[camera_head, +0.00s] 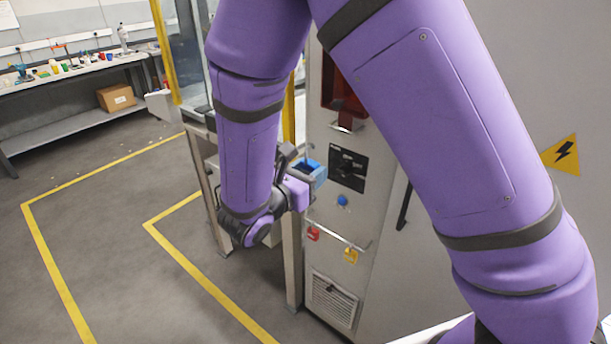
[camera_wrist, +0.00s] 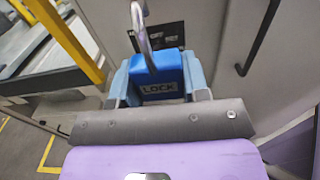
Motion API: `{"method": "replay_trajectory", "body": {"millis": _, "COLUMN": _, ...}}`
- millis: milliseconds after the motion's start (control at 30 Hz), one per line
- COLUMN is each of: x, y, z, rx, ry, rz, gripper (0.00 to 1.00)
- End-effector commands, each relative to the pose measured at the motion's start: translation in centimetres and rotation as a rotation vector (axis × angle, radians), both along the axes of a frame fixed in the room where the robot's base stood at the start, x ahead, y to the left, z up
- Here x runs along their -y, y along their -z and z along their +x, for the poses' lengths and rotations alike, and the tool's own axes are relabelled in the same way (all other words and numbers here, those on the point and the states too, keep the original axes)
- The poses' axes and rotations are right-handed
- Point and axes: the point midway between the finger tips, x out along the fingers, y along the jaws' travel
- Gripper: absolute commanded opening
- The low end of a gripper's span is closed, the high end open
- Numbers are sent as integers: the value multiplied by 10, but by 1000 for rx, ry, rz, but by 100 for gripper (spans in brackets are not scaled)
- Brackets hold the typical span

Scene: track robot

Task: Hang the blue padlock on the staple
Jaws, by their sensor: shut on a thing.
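The blue padlock (camera_wrist: 158,75) is between the two light-blue fingers of my gripper (camera_wrist: 160,62), which is shut on it. Its face reads LOCK, and its metal shackle (camera_wrist: 141,25) points up and away in the wrist view. In the head view the padlock (camera_head: 306,169) and my gripper (camera_head: 313,171) are just left of the cabinet's black switch panel (camera_head: 348,169). That panel (camera_wrist: 166,37) also shows behind the padlock in the wrist view. I cannot make out the staple clearly, nor whether the shackle touches anything.
The grey cabinet (camera_head: 329,222) has a round blue part (camera_head: 342,200) below the panel. A red padlock (camera_head: 313,234) and a yellow one (camera_head: 350,256) hang by a rail. A red box (camera_head: 341,85) is above. A yellow post (camera_wrist: 65,40) stands left in the wrist view.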

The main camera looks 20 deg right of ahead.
Motion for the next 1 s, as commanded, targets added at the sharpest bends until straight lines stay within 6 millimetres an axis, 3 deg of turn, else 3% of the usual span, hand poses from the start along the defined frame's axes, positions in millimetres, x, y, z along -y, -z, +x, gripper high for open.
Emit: {"method": "replay_trajectory", "body": {"millis": 1000, "x": 56, "y": 0, "z": 41, "rx": 0, "ry": 1, "rz": 0, "gripper": 18}}
